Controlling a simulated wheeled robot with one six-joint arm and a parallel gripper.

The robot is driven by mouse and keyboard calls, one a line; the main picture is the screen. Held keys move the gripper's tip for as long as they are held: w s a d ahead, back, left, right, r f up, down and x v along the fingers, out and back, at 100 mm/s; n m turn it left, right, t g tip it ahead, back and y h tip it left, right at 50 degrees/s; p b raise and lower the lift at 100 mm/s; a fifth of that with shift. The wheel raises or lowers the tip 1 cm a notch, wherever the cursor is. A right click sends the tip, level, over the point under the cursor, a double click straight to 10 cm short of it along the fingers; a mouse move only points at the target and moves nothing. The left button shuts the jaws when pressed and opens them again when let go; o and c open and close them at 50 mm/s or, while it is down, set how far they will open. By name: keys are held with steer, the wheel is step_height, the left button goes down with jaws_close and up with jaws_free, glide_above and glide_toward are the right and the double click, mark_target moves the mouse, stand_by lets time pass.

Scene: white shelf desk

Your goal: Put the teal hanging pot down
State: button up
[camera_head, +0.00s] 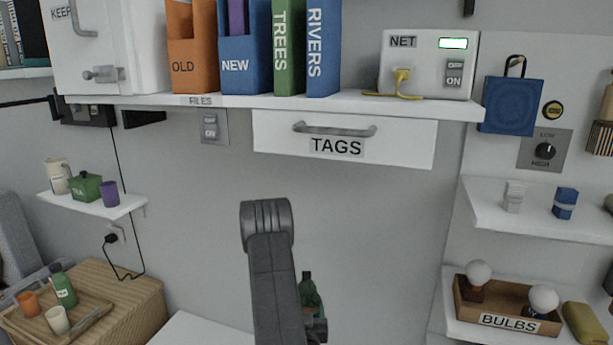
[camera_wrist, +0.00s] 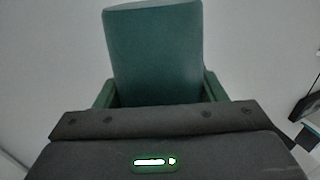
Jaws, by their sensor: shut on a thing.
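The teal hanging pot (camera_wrist: 155,52) fills the upper middle of the wrist view, right in front of my gripper (camera_wrist: 158,98). My gripper is shut on it. Narrow green pieces show at both sides of its lower part; I cannot tell whether they belong to the pot. In the head view a dark green part of the held thing (camera_head: 308,290) shows just right of my arm, above my gripper (camera_head: 317,325). My arm hides the rest of it. The wall behind it is plain grey.
A white drawer marked TAGS (camera_head: 344,140) hangs under the upper shelf (camera_head: 340,103). At right are a small white shelf (camera_head: 530,222) and a BULBS box (camera_head: 512,305). A white surface (camera_head: 205,330) lies low, left of my arm. A wooden tray (camera_head: 75,312) stands far left.

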steer(key=s+f, duration=0.5)
steer(key=f, duration=0.1)
stand_by(0.5)
